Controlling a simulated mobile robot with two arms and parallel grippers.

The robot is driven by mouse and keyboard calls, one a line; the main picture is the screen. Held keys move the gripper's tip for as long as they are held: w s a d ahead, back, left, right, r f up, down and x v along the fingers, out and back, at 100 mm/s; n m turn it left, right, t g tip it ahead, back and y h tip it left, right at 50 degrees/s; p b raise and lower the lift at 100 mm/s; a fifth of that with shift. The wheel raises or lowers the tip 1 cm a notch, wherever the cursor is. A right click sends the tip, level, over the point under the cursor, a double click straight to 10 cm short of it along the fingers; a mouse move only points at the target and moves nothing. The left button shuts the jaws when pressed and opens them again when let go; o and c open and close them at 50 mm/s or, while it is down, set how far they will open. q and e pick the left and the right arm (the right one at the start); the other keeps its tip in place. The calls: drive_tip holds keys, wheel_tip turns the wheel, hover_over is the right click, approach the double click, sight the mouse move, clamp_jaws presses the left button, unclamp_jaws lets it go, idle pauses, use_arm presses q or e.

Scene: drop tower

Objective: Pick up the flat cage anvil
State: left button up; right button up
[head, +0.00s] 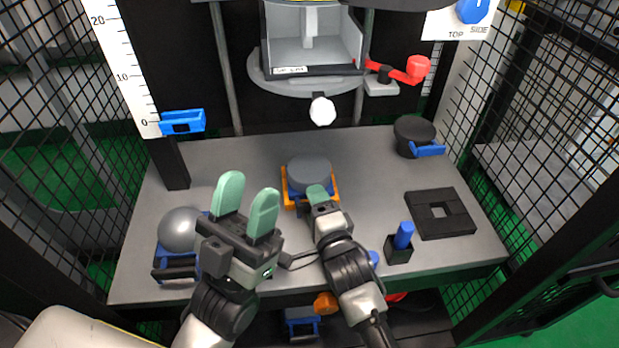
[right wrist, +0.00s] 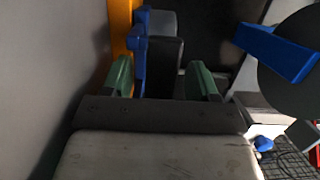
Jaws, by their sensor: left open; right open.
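The flat cage anvil appears to be the flat grey disc (head: 309,172) with blue parts in an orange frame, in the middle of the table. In the right wrist view its blue part (right wrist: 140,50) and dark grey side lie ahead, between my two green fingertips. My right gripper (head: 318,192) is open at the anvil's near side; it also shows in the right wrist view (right wrist: 163,80). I cannot tell whether it touches the anvil. My left gripper (head: 247,200) is open and empty, left of the anvil and above the table's front part.
A grey dome on a blue-handled base (head: 178,232) is at the table's left. A black cup with a blue handle (head: 414,134), a black square block (head: 441,213) and a blue peg in a black holder (head: 403,236) are at the right. The tower's box (head: 312,40) hangs behind. Mesh walls flank the table.

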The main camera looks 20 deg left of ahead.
clamp_jaws()
drive_tip(key=shift+r, duration=0.25)
drive_tip(key=shift+r, duration=0.1)
idle(0.3)
